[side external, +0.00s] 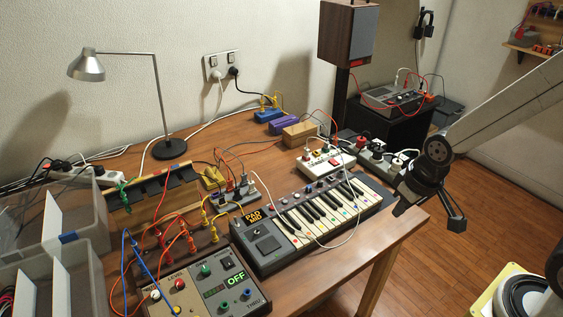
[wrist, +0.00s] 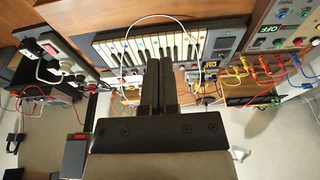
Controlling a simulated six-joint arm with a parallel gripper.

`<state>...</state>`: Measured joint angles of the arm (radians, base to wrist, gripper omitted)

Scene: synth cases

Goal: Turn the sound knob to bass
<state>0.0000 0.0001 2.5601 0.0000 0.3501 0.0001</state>
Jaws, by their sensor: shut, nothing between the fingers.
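My gripper (side external: 401,209) hangs shut and empty off the right end of the keyboard (side external: 262,262), apart from it. In the wrist view its two dark fingers (wrist: 160,62) lie side by side, covering part of the keyboard (wrist: 105,47). A grey control box (side external: 213,302) at the front carries a red knob (side external: 180,284) by the word LEVEL, a green knob (side external: 205,271) and a lit OFF display (side external: 236,278). I cannot read a sound or bass label, so I cannot tell which knob is meant or its setting.
Patch cables with red and yellow plugs (side external: 191,243) crowd behind the box. A white cable (side external: 352,229) loops over the keyboard. A power strip (side external: 372,157) stands behind the keyboard's right end. Clear plastic bins (side external: 95,240) fill the left. The right front table corner (side external: 405,240) is bare.

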